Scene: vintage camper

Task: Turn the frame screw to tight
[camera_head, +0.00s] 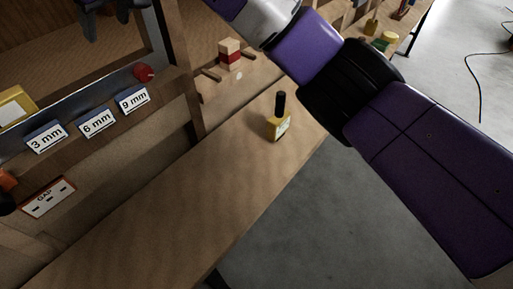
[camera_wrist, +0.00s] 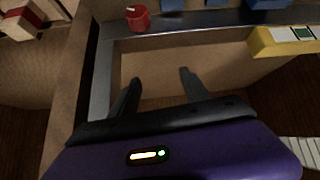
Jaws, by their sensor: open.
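The frame screw appears to be the red knob (camera_head: 145,72) on the metal frame strip, near the wooden post. In the wrist view the red knob (camera_wrist: 137,18) stands at the frame's corner, with a pale mark on its top. My gripper (camera_wrist: 157,80) is open and empty, its two dark fingers apart over the framed opening. The knob lies beyond the fingertips and is not touched. In the head view my gripper (camera_head: 104,22) is at the top left, partly cut off by the picture edge. The metal frame (camera_wrist: 190,30) borders a brown panel.
Labels "3 mm" (camera_head: 46,136), "6 mm" (camera_head: 96,122) and "9 mm" (camera_head: 133,99) stand along the ledge. A yellow block (camera_head: 15,105) sits at the left. A GAP card (camera_head: 48,197) is below. A yellow bottle (camera_head: 279,124) stands on the bench; the bench front is clear.

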